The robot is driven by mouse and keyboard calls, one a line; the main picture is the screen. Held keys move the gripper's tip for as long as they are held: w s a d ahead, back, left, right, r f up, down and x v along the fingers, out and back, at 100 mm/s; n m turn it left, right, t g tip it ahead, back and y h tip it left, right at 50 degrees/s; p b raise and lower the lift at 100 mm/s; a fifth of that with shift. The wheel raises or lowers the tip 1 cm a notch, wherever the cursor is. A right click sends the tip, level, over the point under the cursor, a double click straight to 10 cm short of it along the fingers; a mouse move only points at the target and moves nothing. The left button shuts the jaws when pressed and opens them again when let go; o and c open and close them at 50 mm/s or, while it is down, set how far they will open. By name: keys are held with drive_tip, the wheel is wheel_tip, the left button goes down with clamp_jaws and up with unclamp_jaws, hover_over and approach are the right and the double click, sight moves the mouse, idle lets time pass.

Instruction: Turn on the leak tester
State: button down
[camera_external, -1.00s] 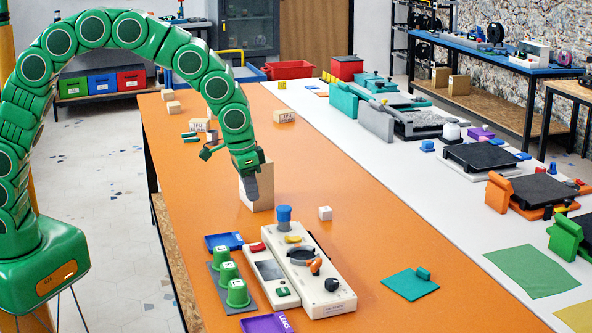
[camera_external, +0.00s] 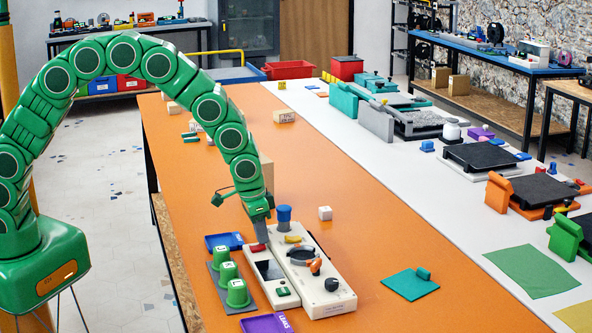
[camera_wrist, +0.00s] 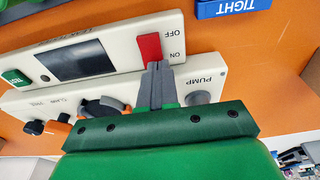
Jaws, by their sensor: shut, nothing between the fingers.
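The leak tester (camera_external: 268,270) is a pale box with a dark screen, on the orange bench at front centre. Its red switch (camera_wrist: 149,46) shows in the wrist view, with OFF and ON printed beside it. The wrist view also shows the tester's screen (camera_wrist: 61,65) and a green button (camera_wrist: 17,78). My gripper (camera_external: 264,239) is shut and empty, low over the tester's far end. In the wrist view its fingertips (camera_wrist: 156,67) are at the ON end of the switch and hide part of it. I cannot tell whether they touch or which way it is tipped.
Beside the tester is a second pale unit (camera_wrist: 150,94) marked PUMP, with black and orange knobs. A blue cylinder (camera_external: 284,213) stands close to my gripper. Green cups (camera_external: 237,293) and a blue tray (camera_external: 224,241) lie left of the tester.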

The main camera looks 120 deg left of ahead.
sight(254, 246)
drive_tip(key=shift+w+f, duration=0.1)
drive_tip(key=shift+f, duration=0.05)
drive_tip(key=shift+w+a+f+g+h, duration=0.1)
drive_tip(key=shift+a+f+g+h, duration=0.05)
drive_tip(key=shift+f+g+h, duration=0.15)
idle(0.3)
drive_tip(key=shift+f, duration=0.1)
drive_tip(key=shift+s+d, duration=0.7)
drive_tip(key=shift+s, duration=0.05)
drive_tip(key=shift+r, duration=0.2)
wheel_tip(254, 246, up, 14)
drive_tip(key=shift+s+d, duration=0.2)
drive_tip(key=shift+d, duration=0.05)
idle(0.3)
